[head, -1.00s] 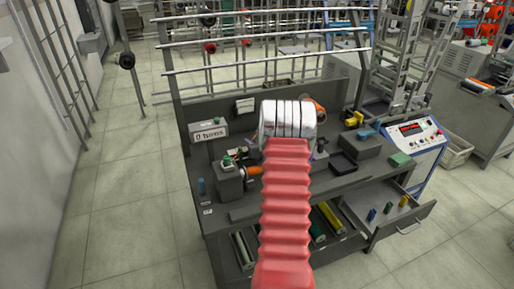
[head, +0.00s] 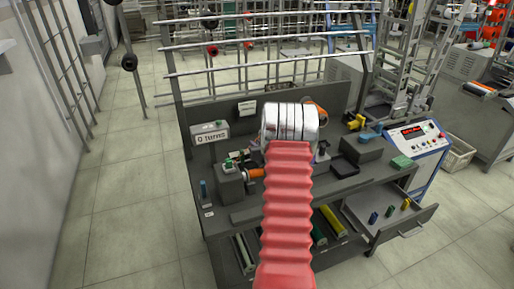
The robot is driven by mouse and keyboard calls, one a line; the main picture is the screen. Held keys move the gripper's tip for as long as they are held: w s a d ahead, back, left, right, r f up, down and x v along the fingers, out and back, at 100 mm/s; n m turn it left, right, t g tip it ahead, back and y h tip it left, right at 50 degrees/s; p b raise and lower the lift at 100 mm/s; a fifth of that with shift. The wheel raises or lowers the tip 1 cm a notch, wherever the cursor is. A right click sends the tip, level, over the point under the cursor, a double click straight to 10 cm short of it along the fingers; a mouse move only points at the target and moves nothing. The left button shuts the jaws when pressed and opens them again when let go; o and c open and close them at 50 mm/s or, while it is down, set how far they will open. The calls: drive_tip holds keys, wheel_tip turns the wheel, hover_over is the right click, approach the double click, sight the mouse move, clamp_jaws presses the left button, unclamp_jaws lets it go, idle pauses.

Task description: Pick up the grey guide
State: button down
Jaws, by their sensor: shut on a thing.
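My red ribbed arm (head: 287,215) reaches over the bench and ends in a silver banded wrist (head: 290,122). My gripper is hidden beyond this wrist, so its jaws and anything between them do not show. I cannot make out the grey guide; the arm covers the middle of the bench. The dark grey bench (head: 250,213) stands straight ahead.
A "0 turns" display (head: 209,133) stands at the bench's back left. A grey block (head: 229,183) with an orange part (head: 255,173) is left of my arm. An open drawer (head: 402,228) with small coloured spools juts out right. A control panel (head: 415,137) stands beyond.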

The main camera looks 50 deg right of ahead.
wheel_tip(320, 180, up, 10)
idle(0.6)
idle(0.4)
